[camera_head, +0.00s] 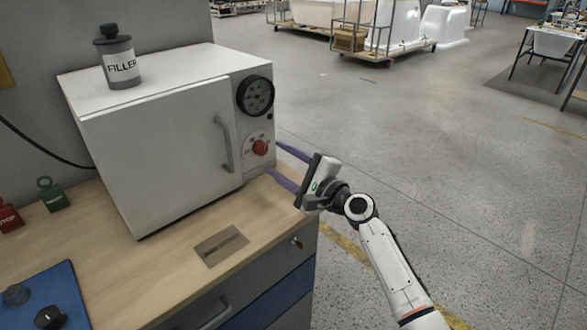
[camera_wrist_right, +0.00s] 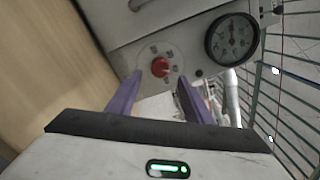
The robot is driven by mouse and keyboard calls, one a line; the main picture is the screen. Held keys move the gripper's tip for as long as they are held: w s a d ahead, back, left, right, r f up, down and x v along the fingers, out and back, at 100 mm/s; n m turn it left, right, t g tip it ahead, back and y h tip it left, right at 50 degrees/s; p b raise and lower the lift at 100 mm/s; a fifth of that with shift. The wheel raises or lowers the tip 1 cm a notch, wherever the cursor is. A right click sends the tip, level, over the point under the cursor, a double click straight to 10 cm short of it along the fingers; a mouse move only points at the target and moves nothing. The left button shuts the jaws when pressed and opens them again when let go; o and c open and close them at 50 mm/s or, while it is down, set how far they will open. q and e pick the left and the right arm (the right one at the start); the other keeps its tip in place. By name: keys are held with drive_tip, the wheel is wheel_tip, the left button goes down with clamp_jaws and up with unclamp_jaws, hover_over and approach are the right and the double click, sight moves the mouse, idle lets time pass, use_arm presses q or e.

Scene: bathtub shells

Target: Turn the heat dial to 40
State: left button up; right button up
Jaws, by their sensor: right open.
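The heat dial is a red knob (camera_head: 260,147) on a pale round scale plate, low on the right side of the white oven's front (camera_head: 165,150). In the right wrist view the red knob (camera_wrist_right: 160,68) shows ahead, near the left finger. The scale marks are too small to read. My right gripper (camera_head: 279,165) is open, its two purple fingers pointing at the oven front by the dial. In the wrist view the right gripper (camera_wrist_right: 157,98) has its fingers wide apart, with nothing between the tips. It appears apart from the knob. My left gripper does not show.
A black round gauge (camera_head: 256,95) sits above the dial, and a door handle (camera_head: 224,144) stands to its left. A grey FILLER jar (camera_head: 119,62) is on the oven top. The wooden bench (camera_head: 160,270) carries a metal plate, a blue mat (camera_head: 45,300) and tags.

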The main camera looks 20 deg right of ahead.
drive_tip(key=v, duration=0.6)
drive_tip(key=shift+a, duration=0.1)
